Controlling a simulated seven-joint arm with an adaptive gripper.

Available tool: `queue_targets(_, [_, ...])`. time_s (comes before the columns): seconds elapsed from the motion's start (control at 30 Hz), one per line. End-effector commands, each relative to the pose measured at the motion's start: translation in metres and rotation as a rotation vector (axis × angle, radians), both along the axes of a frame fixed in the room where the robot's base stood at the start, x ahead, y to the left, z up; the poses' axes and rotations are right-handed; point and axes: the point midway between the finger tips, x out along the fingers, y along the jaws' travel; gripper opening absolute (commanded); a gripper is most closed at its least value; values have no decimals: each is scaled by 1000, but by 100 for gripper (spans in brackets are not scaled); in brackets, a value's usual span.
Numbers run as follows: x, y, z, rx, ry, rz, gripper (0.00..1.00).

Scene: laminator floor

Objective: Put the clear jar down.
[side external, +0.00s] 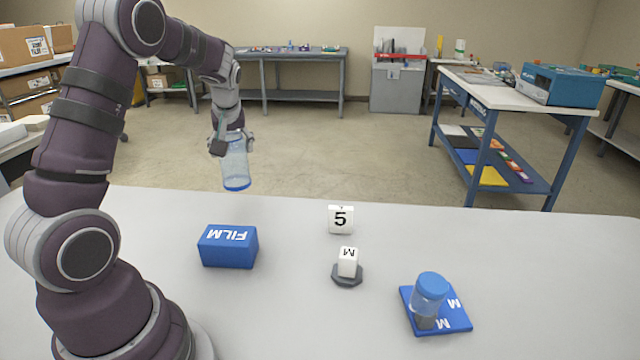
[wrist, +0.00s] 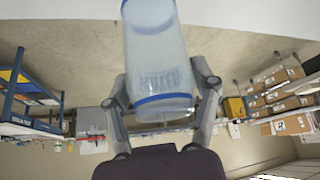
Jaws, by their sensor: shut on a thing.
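My gripper (side external: 231,142) is shut on the clear jar (side external: 235,168), a see-through cylinder with blue bands at its ends. In the side external view it hangs in the air near the table's far edge, roughly upright, with clear space under it. In the wrist view the jar (wrist: 158,60) stands between the two fingers of my gripper (wrist: 166,100), and faint lettering shows on its wall. The white table (side external: 290,310) lies below.
A blue FILM box (side external: 228,246) stands on the table's left part. A white block marked 5 (side external: 340,219) and a white M block (side external: 347,262) on a dark base are near the middle.

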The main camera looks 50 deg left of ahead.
Motion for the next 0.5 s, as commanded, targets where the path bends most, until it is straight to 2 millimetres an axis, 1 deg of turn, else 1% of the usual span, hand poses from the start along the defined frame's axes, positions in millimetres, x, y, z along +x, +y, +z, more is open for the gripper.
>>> queue_targets(0.03, [-18, 12, -2, 1, 2, 97, 23])
queue_targets(0.1, [-45, 27, -4, 4, 2, 241, 23])
queue_targets(0.2, [-77, 40, -6, 11, 1, 406, 23])
queue_targets(0.3, [-94, 46, -8, 17, 0, 497, 23])
queue_targets(0.33, [-97, 47, -12, 18, 2, 510, 23])
queue_targets(0.4, [-101, 48, -27, 18, 8, 525, 23])
queue_targets(0.5, [-100, 48, -45, 19, 5, 524, 23])
